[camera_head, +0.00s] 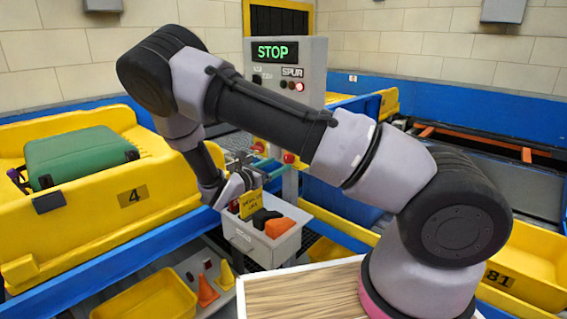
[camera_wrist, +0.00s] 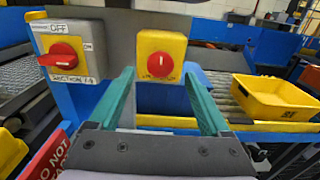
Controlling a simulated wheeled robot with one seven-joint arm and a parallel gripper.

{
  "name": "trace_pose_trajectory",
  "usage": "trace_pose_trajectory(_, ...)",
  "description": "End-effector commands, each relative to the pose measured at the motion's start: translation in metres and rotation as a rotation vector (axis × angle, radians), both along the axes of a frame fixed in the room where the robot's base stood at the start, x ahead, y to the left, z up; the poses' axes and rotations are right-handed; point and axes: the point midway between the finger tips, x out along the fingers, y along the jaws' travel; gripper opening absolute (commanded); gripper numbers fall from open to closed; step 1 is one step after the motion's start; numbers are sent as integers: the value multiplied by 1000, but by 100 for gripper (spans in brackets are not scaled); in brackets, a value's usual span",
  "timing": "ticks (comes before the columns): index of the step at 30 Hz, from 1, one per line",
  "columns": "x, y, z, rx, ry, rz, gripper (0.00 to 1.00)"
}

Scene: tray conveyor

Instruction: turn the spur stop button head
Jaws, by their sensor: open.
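The spur stop button is a round red head (camera_wrist: 160,64) with a white mark, on a yellow box (camera_wrist: 147,41) in the wrist view. My gripper (camera_wrist: 159,74) is open, its two teal fingers apart with one tip on each side of the red head in the picture. Nothing is between the fingers, and how far the tips are from the head is hard to tell.
Left of the stop box is a grey switch box (camera_wrist: 90,65) with a red handle, marked OFF. A yellow tray (camera_wrist: 275,97) is on the right. In the head view, a green suitcase (camera_head: 80,157) lies in tray 4, and a grey bin (camera_head: 262,240) stands below my wrist.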

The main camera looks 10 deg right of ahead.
Motion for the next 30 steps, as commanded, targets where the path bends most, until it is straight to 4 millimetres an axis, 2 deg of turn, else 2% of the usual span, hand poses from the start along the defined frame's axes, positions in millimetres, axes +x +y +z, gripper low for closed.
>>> trace_pose_trajectory(3,11,-16,0,0,1,-2,81)
trace_pose_trajectory(7,18,-26,0,0,1,-1,81)
trace_pose_trajectory(18,22,-30,0,2,1,0,81)
trace_pose_trajectory(23,22,-30,0,2,1,0,20)
trace_pose_trajectory(24,22,-30,0,2,1,0,5)
trace_pose_trajectory(25,22,-30,0,2,1,0,0)
trace_pose_trajectory(30,22,-30,0,7,-6,0,0)
